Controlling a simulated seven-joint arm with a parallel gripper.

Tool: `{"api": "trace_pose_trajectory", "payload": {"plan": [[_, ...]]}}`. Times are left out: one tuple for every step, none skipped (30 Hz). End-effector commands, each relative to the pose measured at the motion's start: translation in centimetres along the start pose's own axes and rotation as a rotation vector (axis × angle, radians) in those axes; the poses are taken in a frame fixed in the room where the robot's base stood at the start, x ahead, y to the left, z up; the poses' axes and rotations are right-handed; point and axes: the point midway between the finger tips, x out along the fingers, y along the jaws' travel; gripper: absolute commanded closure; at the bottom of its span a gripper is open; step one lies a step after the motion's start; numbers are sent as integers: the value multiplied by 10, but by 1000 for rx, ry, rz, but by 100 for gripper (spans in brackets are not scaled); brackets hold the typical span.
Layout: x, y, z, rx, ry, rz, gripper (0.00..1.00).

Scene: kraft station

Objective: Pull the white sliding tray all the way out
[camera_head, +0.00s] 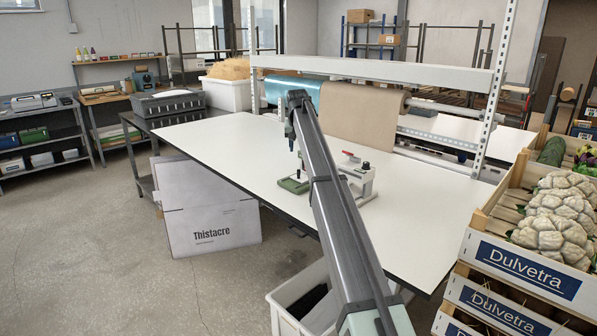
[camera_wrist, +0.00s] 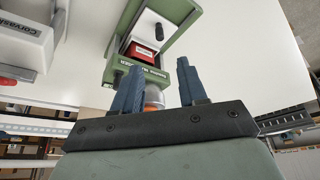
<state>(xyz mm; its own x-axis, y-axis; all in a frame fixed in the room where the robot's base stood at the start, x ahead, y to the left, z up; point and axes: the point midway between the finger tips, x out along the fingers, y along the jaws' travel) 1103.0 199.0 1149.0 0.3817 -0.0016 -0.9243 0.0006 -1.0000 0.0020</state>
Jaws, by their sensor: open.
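A green device (camera_wrist: 120,70) with printed lettering stands on the white table. It holds a red block (camera_wrist: 143,52), and a pale plate with a black knob (camera_wrist: 159,31) lies inside its frame; I cannot tell for certain that this plate is the white sliding tray. In the head view the green device (camera_head: 293,186) is near the table's front edge, partly hidden by my arm. My gripper (camera_wrist: 158,68) is open, its blue fingers apart at the device's near end. A grey rounded part with orange (camera_wrist: 155,97) shows between the fingers. In the head view my gripper (camera_head: 292,143) is above the device.
The white table (camera_head: 225,145) has free room at left. Crates of vegetables (camera_head: 525,270) stand at right, and an open bin (camera_head: 285,315) below.

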Motion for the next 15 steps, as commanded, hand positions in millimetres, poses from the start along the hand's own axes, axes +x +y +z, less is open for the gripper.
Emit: {"api": "trace_pose_trajectory", "payload": {"plan": [[4, 0, 0, -1, -1, 1, 58], [8, 0, 0, -1, -1, 1, 58], [12, 0, 0, 0, 0, 0, 58], [17, 0, 1, 0, 0, 0, 58], [22, 0, 1, 0, -1, 0, 58], [29, 0, 1, 0, -2, 0, 58], [34, 0, 1, 0, -2, 0, 58], [39, 0, 1, 1, -1, 0, 58], [46, 0, 0, 1, 0, -1, 58], [52, 0, 0, 1, 0, -1, 58], [57, 0, 1, 1, -1, -1, 58], [65, 0, 1, 1, -2, -1, 58], [70, 0, 1, 1, -1, -1, 58], [75, 0, 0, 1, -1, -1, 58], [82, 0, 0, 1, 0, -1, 58]]}}
